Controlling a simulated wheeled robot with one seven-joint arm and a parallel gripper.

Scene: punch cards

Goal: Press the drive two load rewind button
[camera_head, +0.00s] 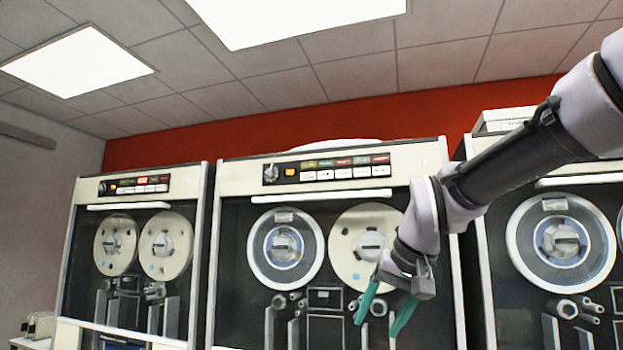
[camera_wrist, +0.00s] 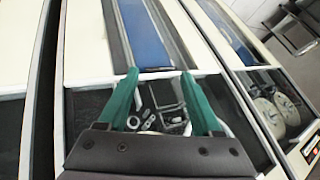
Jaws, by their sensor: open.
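Tape drives stand in a row in the head view. The middle drive (camera_head: 232,190) has a black control strip (camera_head: 325,168) near its top, with a knob, an orange light or button and a row of white buttons under coloured ones. The labels are too small to read, so I cannot tell which is load rewind or which drive is two. My gripper (camera_head: 383,312) is open and empty. It points down in front of the middle drive's lower right part, well below the strip. The wrist view shows its green fingers (camera_wrist: 158,76) spread, with drive hardware between them.
The left drive (camera_head: 75,245) has a similar strip (camera_head: 135,185). A right drive (camera_head: 480,270) is partly covered by my arm, its strip hidden. Each drive has reels behind a window. A blue panel (camera_wrist: 146,38) shows in the wrist view. Open space lies before the middle drive's strip.

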